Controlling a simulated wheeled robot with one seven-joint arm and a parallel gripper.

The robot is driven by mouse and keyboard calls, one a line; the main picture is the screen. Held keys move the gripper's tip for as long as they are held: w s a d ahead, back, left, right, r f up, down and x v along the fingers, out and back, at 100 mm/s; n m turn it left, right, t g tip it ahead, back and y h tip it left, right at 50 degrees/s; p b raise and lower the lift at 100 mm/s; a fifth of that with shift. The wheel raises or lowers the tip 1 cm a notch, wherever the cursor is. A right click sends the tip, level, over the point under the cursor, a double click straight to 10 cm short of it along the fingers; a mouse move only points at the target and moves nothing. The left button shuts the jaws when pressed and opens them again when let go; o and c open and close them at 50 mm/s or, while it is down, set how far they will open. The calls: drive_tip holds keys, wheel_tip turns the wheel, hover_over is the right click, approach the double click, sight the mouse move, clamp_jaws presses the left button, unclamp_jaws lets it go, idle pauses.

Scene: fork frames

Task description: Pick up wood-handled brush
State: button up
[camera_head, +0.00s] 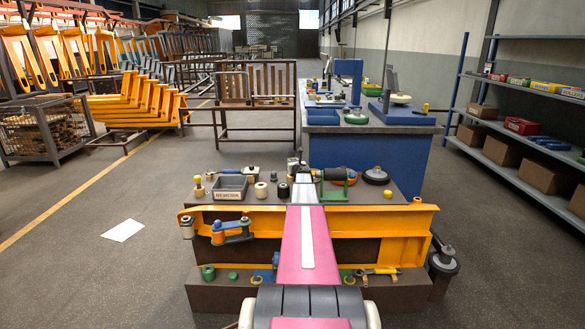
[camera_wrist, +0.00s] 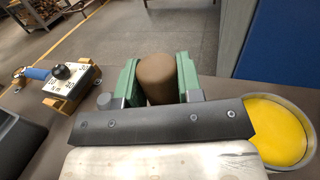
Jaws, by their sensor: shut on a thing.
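My gripper (camera_wrist: 158,84) has two green fingers in the wrist view, shut on a brown, rounded piece (camera_wrist: 158,72). This piece looks like the wooden handle of the wood-handled brush; no bristles show, and its lower part is hidden behind the dark gripper bar. In the head view, my pink arm reaches forward over the workbench, and my gripper (camera_head: 298,168) is at its far end above the bench top. The brush cannot be made out there, as my arm and gripper cover that spot.
A grey bin (camera_head: 230,188) stands left of my gripper on the bench (camera_head: 376,208). A blue-handled tool (camera_wrist: 38,73) lies behind it. A round tin with yellow contents (camera_wrist: 279,128) is close on the right. A blue workbench (camera_head: 345,157) stands beyond; open floor lies left.

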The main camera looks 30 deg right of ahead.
wheel_tip(320, 180, up, 2)
drive_tip(key=shift+a+r, duration=0.1)
drive_tip(key=shift+r, duration=0.1)
drive_tip(key=s+a+r, duration=0.3)
drive_tip(key=a+r, duration=0.3)
drive_tip(key=a, duration=0.5)
drive_tip(key=shift+s+r, duration=0.2)
drive_tip(key=shift+s, duration=0.2)
